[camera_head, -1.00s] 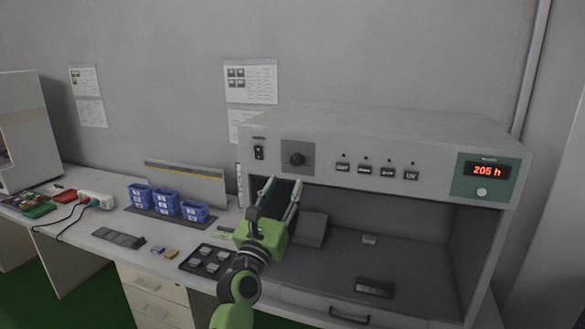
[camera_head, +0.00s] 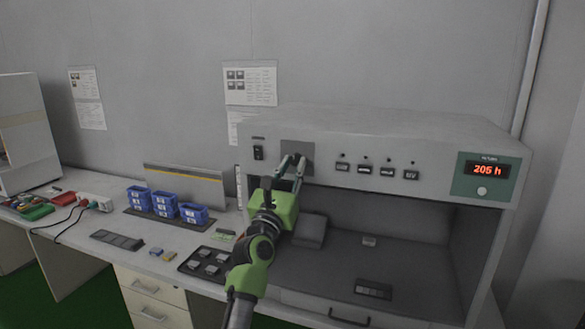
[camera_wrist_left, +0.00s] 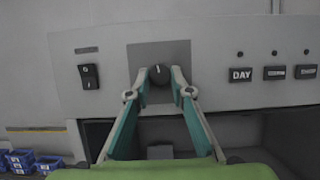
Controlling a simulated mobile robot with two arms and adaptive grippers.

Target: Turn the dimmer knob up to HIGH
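The dimmer knob (camera_wrist_left: 159,75) is a round black knob on a dark grey square plate (camera_wrist_left: 158,51) in the panel of a grey cabinet. In the wrist view its pale pointer mark is roughly upright. My left gripper (camera_wrist_left: 160,78) has one fingertip on each side of the knob, with the fingers apart; I cannot tell whether they touch it. In the head view my left gripper (camera_head: 294,161) is in front of the plate (camera_head: 297,147) and largely hides the knob. Any HIGH label is not readable. My right gripper is not in view.
A rocker switch (camera_head: 258,153) is left of the plate. Several labelled buttons, including DAY (camera_wrist_left: 241,74), are to its right. A red display (camera_head: 489,169) reads 205 h. Below is the cabinet's open bay (camera_head: 400,262). Blue bins (camera_head: 165,203) and a dark tray (camera_head: 190,268) are on the bench.

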